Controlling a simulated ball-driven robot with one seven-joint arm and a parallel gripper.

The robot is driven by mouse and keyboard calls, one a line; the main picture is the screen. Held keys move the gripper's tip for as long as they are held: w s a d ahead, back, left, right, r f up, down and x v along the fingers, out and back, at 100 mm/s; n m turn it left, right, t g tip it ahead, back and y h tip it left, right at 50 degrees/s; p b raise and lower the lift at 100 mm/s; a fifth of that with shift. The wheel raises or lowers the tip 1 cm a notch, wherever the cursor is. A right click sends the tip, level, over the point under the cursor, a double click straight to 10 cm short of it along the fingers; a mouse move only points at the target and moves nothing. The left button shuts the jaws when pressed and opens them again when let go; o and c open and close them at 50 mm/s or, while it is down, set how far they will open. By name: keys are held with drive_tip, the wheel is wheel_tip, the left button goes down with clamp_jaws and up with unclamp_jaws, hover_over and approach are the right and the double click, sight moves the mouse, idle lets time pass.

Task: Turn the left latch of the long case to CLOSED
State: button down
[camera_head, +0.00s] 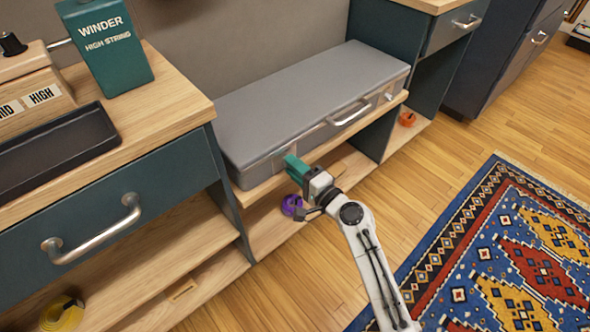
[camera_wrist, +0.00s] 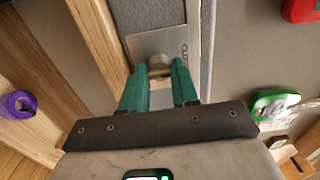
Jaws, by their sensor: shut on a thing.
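The long case (camera_head: 305,95) is grey and lies shut on a wooden shelf, with a handle (camera_head: 348,114) on its front. My gripper (camera_head: 291,163) reaches the left part of the case's front and hides the left latch in the head view. In the wrist view, my gripper's green fingers (camera_wrist: 159,80) are shut on the left latch's small metal knob (camera_wrist: 159,67). The latch plate (camera_wrist: 143,45) behind it carries lettering, partly covered, that starts "CLO". I cannot tell the latch's exact angle. The right latch (camera_head: 387,97) is small and its setting is unreadable.
The shelf edge (camera_head: 262,187) runs just under the case front. A purple roll (camera_head: 292,206) is on the lower shelf and an orange one (camera_head: 407,119) is further right. A drawer cabinet (camera_head: 120,215) stands left. Open wood floor and a patterned rug (camera_head: 490,260) lie right.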

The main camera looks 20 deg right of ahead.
idle(0.4)
drive_tip(key=c, duration=0.8)
unclamp_jaws()
drive_tip(key=shift+c, duration=0.2)
drive_tip(key=shift+s, duration=0.1)
drive_tip(key=v, duration=1)
drive_tip(key=shift+s+p, duration=0.3)
drive_tip(key=shift+p, duration=0.05)
drive_tip(key=shift+d, duration=0.1)
